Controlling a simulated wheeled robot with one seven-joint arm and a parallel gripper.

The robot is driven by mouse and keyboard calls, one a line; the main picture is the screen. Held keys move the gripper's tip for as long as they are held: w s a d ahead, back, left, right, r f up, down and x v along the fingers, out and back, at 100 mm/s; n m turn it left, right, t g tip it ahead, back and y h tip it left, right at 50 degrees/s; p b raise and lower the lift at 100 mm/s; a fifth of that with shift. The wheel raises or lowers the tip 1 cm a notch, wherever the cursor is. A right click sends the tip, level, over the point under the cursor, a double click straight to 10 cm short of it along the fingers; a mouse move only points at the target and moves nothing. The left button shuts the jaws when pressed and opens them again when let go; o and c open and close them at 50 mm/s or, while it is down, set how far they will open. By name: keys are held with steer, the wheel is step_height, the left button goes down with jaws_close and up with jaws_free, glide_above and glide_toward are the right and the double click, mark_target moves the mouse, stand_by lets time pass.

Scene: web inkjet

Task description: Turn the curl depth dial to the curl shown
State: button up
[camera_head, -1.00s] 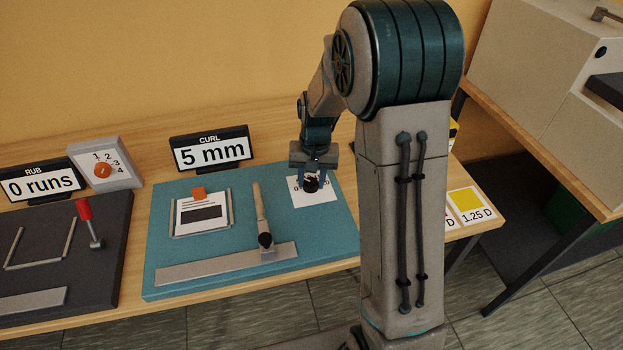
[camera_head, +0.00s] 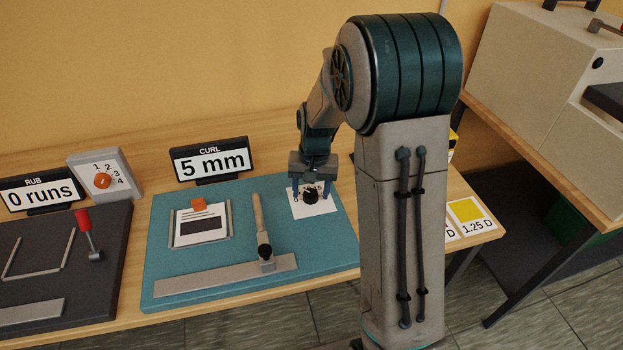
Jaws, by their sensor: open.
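The curl depth dial (camera_head: 310,195) is a small dark round knob on a white card with printed numbers (camera_head: 318,209), at the right of the teal board (camera_head: 180,268). The CURL sign (camera_head: 211,160) behind the board reads 5 mm. My gripper (camera_head: 311,191) points down over the card, with its blue fingers apart, one on each side of the knob. I cannot tell whether the fingers touch it. The small numbers are partly hidden by the knob and fingers, and the dial's setting is not readable.
A lever (camera_head: 262,235) and a grey bar (camera_head: 226,276) are on the teal board, left of the dial. A RUB sign (camera_head: 42,194), an orange numbered dial (camera_head: 102,181) and a dark board (camera_head: 62,262) stand further left. A yellow 1.25 D card (camera_head: 466,209) lies at right.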

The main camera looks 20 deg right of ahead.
mark_target(314, 193)
step_height(314, 193, up, 14)
steer(key=shift+s+d+f, duration=0.15)
steer(key=shift+d, duration=0.25)
stand_by(0.3)
steer(key=s+n+t, duration=0.2)
steer(key=s+n, duration=0.1)
steer(key=s, duration=1.7)
steer(key=shift+s+a+f+t+h, duration=0.35)
steer(key=shift+s+f+t+h, duration=0.05)
steer(key=shift+f, duration=0.05)
